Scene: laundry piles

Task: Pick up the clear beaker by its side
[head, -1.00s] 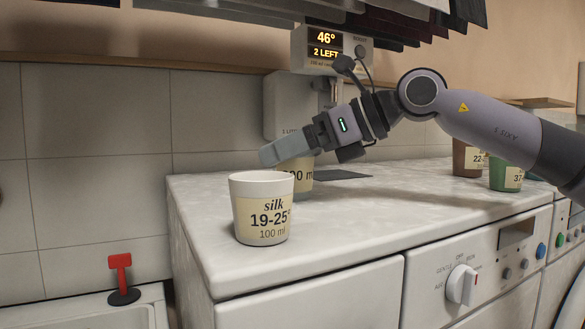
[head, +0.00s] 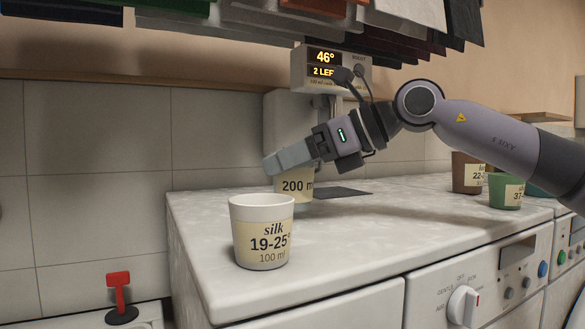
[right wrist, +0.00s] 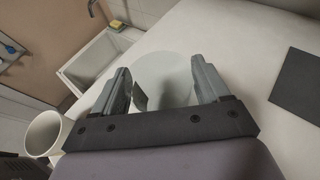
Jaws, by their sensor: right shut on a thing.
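The clear beaker (head: 297,187) has a cream label reading 200 ml and stands upright behind the white silk cup in the head view. My right gripper (head: 286,160) is shut on its side near the top. In the right wrist view the round, see-through beaker (right wrist: 168,72) sits between the two fingers of my right gripper (right wrist: 160,68). The beaker appears slightly above the counter, though the cup hides part of its lower left. My left gripper is not in view.
The white silk cup (head: 262,235) stands close in front of the beaker. A brown cup (head: 466,172) and a green cup (head: 505,190) stand right. A dark mat (head: 342,192) lies on the marble counter (head: 375,225).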

